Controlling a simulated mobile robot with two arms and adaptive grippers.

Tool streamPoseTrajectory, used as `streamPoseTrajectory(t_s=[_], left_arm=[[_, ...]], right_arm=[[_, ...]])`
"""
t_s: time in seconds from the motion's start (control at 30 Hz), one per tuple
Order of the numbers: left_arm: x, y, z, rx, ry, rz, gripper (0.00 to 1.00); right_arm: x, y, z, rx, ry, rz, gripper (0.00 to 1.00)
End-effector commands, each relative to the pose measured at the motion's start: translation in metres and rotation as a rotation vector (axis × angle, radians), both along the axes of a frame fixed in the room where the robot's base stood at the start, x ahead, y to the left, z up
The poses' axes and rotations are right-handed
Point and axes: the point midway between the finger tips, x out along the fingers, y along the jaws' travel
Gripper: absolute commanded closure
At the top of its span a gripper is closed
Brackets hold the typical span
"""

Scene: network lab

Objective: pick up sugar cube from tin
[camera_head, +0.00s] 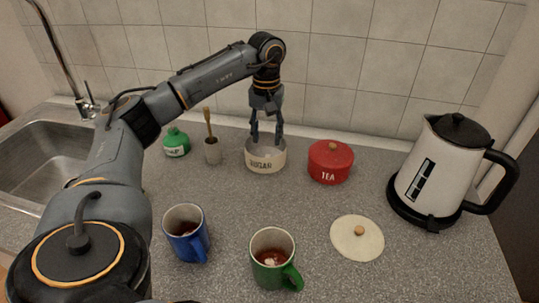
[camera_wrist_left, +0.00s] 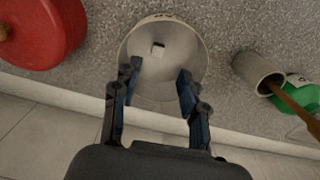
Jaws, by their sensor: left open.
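The cream sugar tin (camera_head: 266,163) stands open on the counter near the back wall. In the left wrist view the tin (camera_wrist_left: 201,47) shows from above, with a single pale sugar cube (camera_wrist_left: 158,49) on its floor. My left gripper (camera_head: 266,138) points down over the tin, fingers spread, with its tips at about the rim in the head view. In the left wrist view the gripper (camera_wrist_left: 158,75) is open and empty, and the cube lies just beyond the gap between its fingertips. A round cream lid (camera_head: 357,244) with a wooden knob lies on the counter. My right gripper is not in view.
A red tea tin (camera_head: 330,163) stands right of the sugar tin. A small pot with a brush (camera_head: 212,152) and a green soap bottle (camera_head: 175,143) stand left. Blue (camera_head: 186,235) and green (camera_head: 273,258) mugs stand in front. A kettle (camera_head: 440,170) stands right, a sink (camera_head: 40,160) left.

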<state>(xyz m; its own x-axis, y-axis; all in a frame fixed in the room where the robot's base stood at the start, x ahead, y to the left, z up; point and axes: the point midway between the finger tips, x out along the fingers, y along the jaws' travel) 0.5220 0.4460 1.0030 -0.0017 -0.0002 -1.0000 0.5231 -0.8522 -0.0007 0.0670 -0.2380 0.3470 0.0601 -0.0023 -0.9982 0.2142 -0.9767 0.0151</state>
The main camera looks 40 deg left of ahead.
Motion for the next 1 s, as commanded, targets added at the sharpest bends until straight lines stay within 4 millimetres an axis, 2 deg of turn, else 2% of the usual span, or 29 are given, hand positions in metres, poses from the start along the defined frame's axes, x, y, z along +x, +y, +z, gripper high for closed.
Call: streamPoseTrajectory(t_s=[0.17, 0.3, 0.5, 0.77, 0.93, 0.97, 1.0], left_arm=[[0.000, -0.001, -0.012, 0.001, 0.003, 0.000, 0.57], [0.001, -0.005, -0.032, 0.001, 0.004, 0.001, 0.57], [0.002, -0.005, -0.055, 0.000, 0.002, 0.002, 0.57], [0.002, -0.005, -0.058, -0.001, -0.001, 0.001, 0.57], [0.002, -0.005, -0.058, -0.001, -0.001, 0.001, 0.88], [0.002, -0.005, -0.058, -0.001, -0.001, 0.001, 0.93], [0.002, -0.005, -0.058, -0.001, -0.001, 0.001, 0.93]], right_arm=[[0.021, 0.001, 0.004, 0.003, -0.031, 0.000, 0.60], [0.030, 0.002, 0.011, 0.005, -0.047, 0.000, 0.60], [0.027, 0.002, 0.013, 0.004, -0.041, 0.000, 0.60], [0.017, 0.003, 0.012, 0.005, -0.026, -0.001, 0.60], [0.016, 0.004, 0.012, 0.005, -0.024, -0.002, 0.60], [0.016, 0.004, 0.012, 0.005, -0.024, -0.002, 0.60], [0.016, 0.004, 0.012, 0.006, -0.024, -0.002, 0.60]])
